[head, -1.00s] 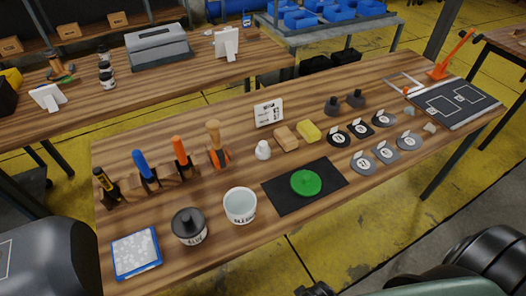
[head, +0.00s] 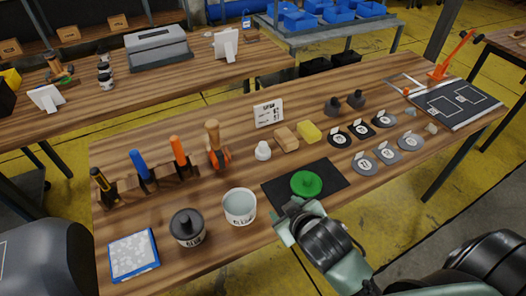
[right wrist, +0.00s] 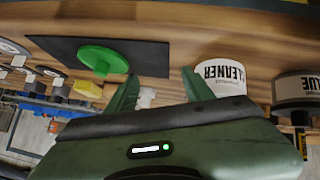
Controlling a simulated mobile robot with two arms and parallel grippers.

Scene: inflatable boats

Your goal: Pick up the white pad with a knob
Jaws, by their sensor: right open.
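The small white pad with a knob (head: 263,151) stands upright on the wooden table, behind the white cup and left of the tan block. In the right wrist view a small white shape (right wrist: 147,96), probably this pad, shows between and beyond the fingers, partly hidden by my gripper. My right gripper (head: 285,212) is at the front edge of the black mat, beside the white cup and well short of the pad. Its two fingers (right wrist: 160,80) are apart with nothing between them. My left gripper is not in view.
A green round pad with a knob (head: 306,183) lies on the black mat (head: 335,178). The white cleaner cup (head: 240,207) and dark glue jar (head: 187,228) stand to the left. A tan block (head: 286,139) and yellow block (head: 309,132) sit right of the white pad.

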